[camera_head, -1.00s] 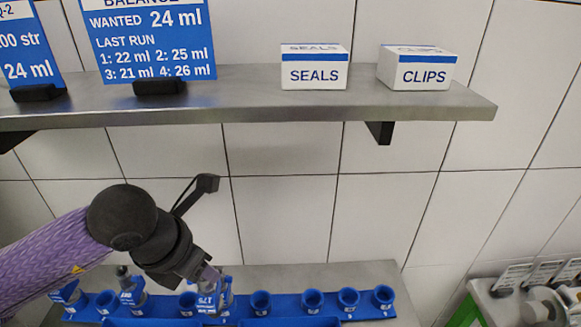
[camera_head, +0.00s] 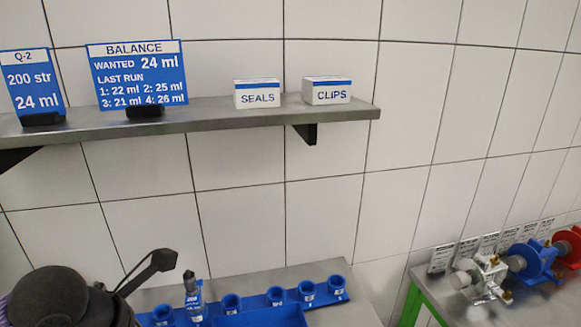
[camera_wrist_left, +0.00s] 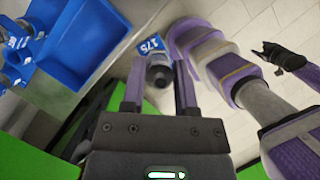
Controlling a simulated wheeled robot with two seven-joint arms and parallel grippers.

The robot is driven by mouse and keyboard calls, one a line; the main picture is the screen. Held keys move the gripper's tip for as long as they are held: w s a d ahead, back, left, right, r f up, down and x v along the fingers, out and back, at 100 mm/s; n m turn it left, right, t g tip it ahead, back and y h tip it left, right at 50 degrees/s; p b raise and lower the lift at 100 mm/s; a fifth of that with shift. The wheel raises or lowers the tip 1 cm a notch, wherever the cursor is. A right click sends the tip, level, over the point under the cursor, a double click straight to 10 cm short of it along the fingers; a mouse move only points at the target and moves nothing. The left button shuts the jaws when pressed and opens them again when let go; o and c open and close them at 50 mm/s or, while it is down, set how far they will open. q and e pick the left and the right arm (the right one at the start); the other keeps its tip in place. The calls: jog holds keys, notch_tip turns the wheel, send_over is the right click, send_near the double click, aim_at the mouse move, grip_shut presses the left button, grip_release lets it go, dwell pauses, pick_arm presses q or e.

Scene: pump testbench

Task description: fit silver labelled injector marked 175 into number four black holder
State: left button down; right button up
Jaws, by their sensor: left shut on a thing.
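In the left wrist view my left gripper (camera_wrist_left: 158,85) is shut on the silver injector (camera_wrist_left: 157,66), whose blue label (camera_wrist_left: 152,45) reads 175. It points away from the palm, and its far end is partly hidden behind the label. In the head view only a dark joint of my left arm shows at the lower left; the gripper and the held injector are out of frame. A dark gripper (camera_wrist_left: 282,57), apparently my right one, shows at the upper right of the wrist view, too small to tell its jaws. I cannot make out a black holder marked four.
A blue rack (camera_head: 262,300) with several round sockets lies on the metal bench, one injector (camera_head: 192,296) standing in it. A green-edged bench (camera_head: 440,293) at right carries silver (camera_head: 485,278), blue (camera_head: 532,265) and red units with cards. A shelf (camera_head: 220,114) spans above.

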pick_arm(q)
jog(key=shift+s+d+f+m, duration=0.2)
jog(key=shift+f+m, duration=0.25)
jog(key=shift+m, duration=0.25)
jog(key=d+f+m+g+y+b, duration=0.1)
jog(key=f+m+g+b, duration=0.3)
jog(key=m, duration=0.9)
jog(key=d+f+m+g+y+b, duration=0.1)
jog(key=d+f+m+g+b, duration=0.2)
jog(key=m, duration=1.1)
jog(key=shift+w+f+g+y+b, duration=0.3)
jog(key=shift+f+g+y+b, duration=0.1)
jog(key=shift+b, duration=0.7)
jog(key=shift+d, duration=0.1)
